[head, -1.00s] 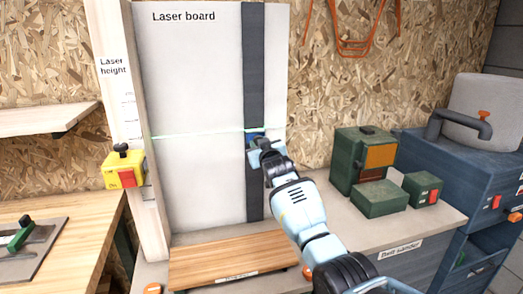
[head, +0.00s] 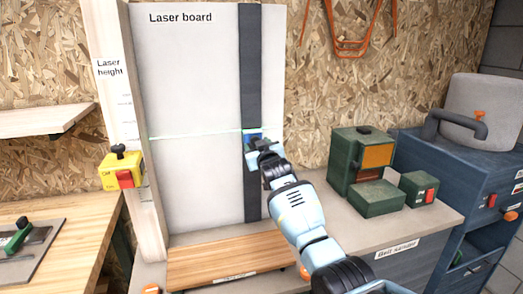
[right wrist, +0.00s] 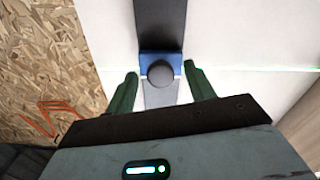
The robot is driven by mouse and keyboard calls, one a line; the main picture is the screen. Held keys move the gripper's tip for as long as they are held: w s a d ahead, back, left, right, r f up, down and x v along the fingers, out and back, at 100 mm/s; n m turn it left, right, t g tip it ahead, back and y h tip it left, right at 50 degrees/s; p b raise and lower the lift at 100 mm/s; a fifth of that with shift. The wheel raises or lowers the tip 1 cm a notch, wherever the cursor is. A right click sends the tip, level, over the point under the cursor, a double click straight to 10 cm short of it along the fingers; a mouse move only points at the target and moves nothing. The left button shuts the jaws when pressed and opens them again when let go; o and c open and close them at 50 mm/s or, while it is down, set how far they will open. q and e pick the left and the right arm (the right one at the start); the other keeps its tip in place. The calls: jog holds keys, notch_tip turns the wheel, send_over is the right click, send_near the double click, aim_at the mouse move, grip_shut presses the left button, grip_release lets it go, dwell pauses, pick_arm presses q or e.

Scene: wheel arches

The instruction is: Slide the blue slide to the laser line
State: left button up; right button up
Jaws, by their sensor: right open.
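The blue slide (head: 251,132) sits on the dark vertical track (head: 252,70) of the white laser board (head: 190,80). The thin green laser line (head: 190,136) crosses the board at about the slide's height. In the right wrist view the blue slide (right wrist: 160,60) has a dark round knob (right wrist: 160,74) facing me, and the line meets the slide's sides. My right gripper (right wrist: 160,72) is open, with one green finger on each side of the knob and gaps between. In the head view my right gripper (head: 262,148) partly covers the slide. My left gripper is not in view.
A yellow switch box with a red button (head: 122,171) is on the left post. Green machine boxes (head: 362,160) stand on the bench to the right of my arm. A wooden board (head: 225,258) lies below the laser board.

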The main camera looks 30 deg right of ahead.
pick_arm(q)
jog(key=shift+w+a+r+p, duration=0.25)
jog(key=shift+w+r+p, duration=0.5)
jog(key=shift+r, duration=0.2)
pick_arm(e)
jog(key=v, duration=0.7)
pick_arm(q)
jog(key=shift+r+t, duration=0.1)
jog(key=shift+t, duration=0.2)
pick_arm(e)
jog(key=shift+r, duration=0.1)
